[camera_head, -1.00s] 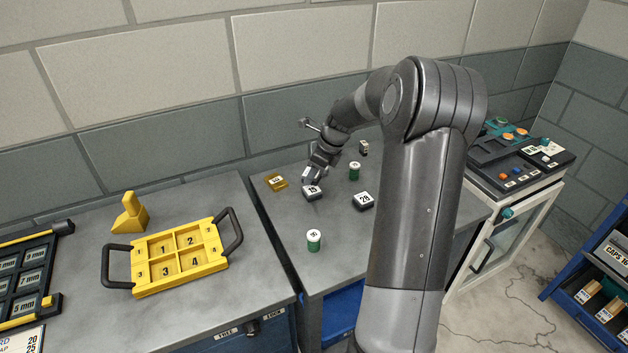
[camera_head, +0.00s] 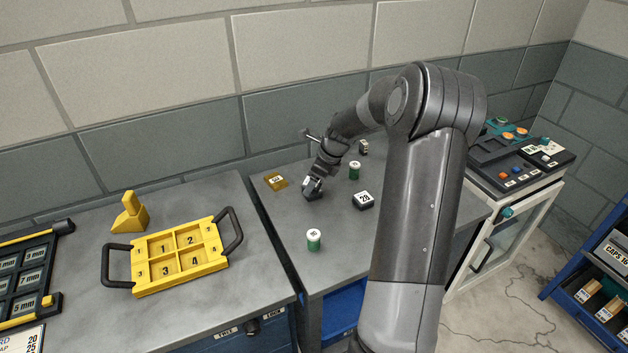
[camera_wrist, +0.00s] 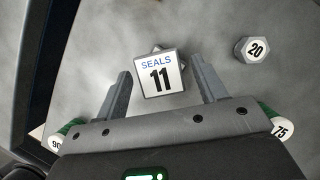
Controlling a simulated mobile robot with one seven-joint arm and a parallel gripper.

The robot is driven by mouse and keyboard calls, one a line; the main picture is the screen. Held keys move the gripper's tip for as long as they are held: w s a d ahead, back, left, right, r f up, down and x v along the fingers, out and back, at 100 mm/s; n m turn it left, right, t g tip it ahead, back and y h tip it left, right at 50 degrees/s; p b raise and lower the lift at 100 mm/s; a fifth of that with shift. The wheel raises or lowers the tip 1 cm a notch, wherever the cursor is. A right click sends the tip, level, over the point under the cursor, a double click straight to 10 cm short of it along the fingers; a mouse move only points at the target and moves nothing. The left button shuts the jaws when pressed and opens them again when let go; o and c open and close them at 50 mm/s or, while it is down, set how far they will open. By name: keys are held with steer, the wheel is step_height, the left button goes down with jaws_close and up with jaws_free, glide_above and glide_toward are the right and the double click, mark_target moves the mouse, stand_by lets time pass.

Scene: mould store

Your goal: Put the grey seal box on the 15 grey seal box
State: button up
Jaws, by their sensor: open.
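The grey seal box (camera_wrist: 160,74), with a white top label reading SEALS 11, lies between my fingers in the wrist view. My gripper (camera_wrist: 163,82) is open, one finger on each side with narrow gaps showing. Edges of another grey box (camera_wrist: 158,47), turned at an angle, stick out from under it; its label is covered, and it lies where the 15 box was seen earlier. The seal box appears to rest on it, though contact is not clearly visible. In the head view my gripper (camera_head: 313,182) is low over this stack, hiding most of it.
Green-sided cylinders stand in front (camera_head: 314,240) and behind (camera_head: 354,171). A yellow box (camera_head: 276,181) is to the left. Bare bench lies between them.

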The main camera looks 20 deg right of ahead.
steer(key=v, duration=1.2)
steer(key=s+a+r+n+h, duration=0.2)
steer(key=s+a+r+n, duration=0.35)
steer(key=a, duration=0.25)
steer(key=s+a+r+n, duration=0.1)
steer(key=s+a+n, duration=0.3)
steer(key=s+n, duration=0.3)
steer(key=s+a+r+n+t, duration=0.1)
steer(key=s+a+n, duration=0.4)
steer(key=s+n, duration=0.2)
steer(key=s+a+r+n+t+h, duration=0.1)
steer(key=s+a+n, duration=0.3)
steer(key=s+n, duration=0.3)
steer(key=s, duration=0.3)
steer(key=shift+s+a, duration=0.35)
steer(key=shift+s, duration=0.05)
